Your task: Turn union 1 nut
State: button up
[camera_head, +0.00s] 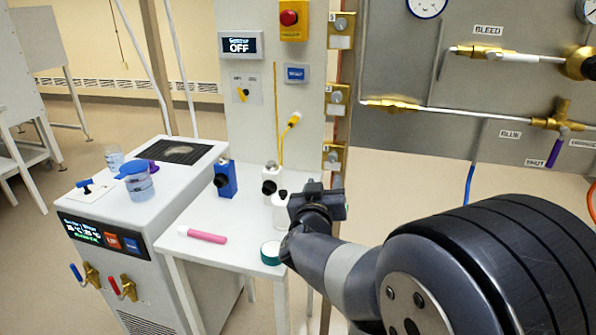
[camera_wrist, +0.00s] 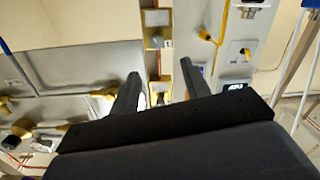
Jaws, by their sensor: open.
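In the head view, brass fittings sit on white tubing on the grey panel: one at the left end of the lower line (camera_head: 390,104), one on the upper line (camera_head: 482,51), and a tee fitting (camera_head: 555,116) with a purple handle. I cannot tell which is the union 1 nut; no such label is readable. My gripper (camera_head: 318,200) is over the white table, left of and below the panel, apart from the fittings. In the wrist view my gripper (camera_wrist: 160,88) has its two fingers spread with nothing held between them. A brass fitting (camera_wrist: 104,93) shows left of the fingers there.
A post with brass brackets (camera_head: 337,100) stands between the control wall and the panel. The white table (camera_head: 220,250) holds a blue block (camera_head: 225,180), pink tube (camera_head: 203,236), green tape roll (camera_head: 270,253) and white bottle. A chiller (camera_head: 170,240) stands left. Blue and orange hoses hang right.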

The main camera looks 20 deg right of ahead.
aim_at(332, 159)
jog(key=shift+h, duration=0.4)
jog(key=b+x, duration=0.1)
jog(key=x, duration=1)
jog(key=shift+w+d+f, duration=0.1)
jog(key=shift+w+d, duration=0.05)
jog(key=shift+w, duration=0.15)
jog(key=shift+c, duration=0.5)
grip_shut()
